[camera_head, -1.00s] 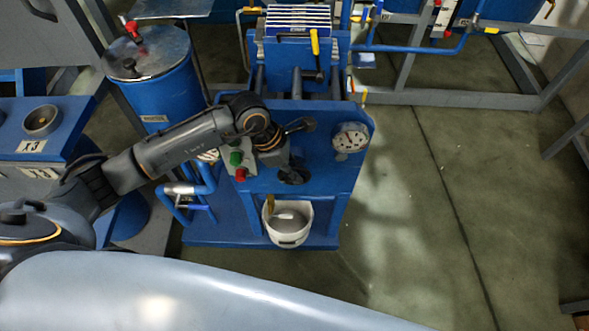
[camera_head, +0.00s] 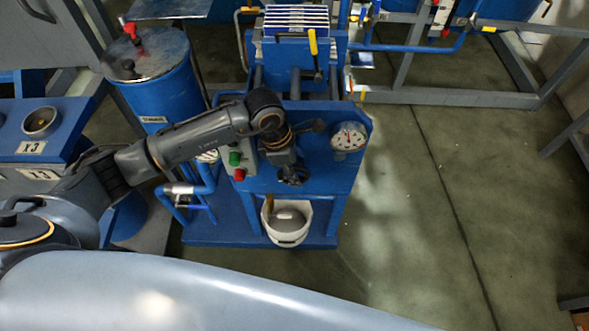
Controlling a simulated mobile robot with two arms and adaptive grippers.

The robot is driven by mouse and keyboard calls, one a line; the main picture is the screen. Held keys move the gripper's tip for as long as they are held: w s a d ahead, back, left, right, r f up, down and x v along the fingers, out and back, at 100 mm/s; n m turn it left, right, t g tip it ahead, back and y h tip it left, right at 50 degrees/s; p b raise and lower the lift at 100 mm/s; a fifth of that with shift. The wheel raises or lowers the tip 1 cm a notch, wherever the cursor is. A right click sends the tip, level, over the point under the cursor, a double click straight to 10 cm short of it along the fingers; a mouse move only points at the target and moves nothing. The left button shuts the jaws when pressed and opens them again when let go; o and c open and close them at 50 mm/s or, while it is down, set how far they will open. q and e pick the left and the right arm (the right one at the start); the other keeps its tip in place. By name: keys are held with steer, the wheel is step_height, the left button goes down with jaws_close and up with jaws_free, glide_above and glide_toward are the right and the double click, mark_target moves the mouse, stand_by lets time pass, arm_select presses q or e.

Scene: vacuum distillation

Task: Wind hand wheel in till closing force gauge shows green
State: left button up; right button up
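The closing force gauge (camera_head: 349,137) is a round white dial at the right of the blue press panel; its reading is too small to make out. My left gripper (camera_head: 293,176) is at the panel's middle, left of and below the gauge. Its fingers are dark and small, so I cannot tell whether they are open or shut. The hand wheel is not clearly visible; a dark part (camera_head: 316,125) shows just right of my wrist, and my arm covers the area around it. My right gripper is not in view.
A control box with a green button (camera_head: 235,158) and a red button (camera_head: 240,175) sits left of my gripper. A white bucket (camera_head: 287,222) stands below. A blue drum (camera_head: 165,90) is at the left. The floor at the right is clear.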

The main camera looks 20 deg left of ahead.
arm_select(q)
steer(key=v, duration=1.2)
steer(key=shift+a+f, duration=0.1)
stand_by(0.9)
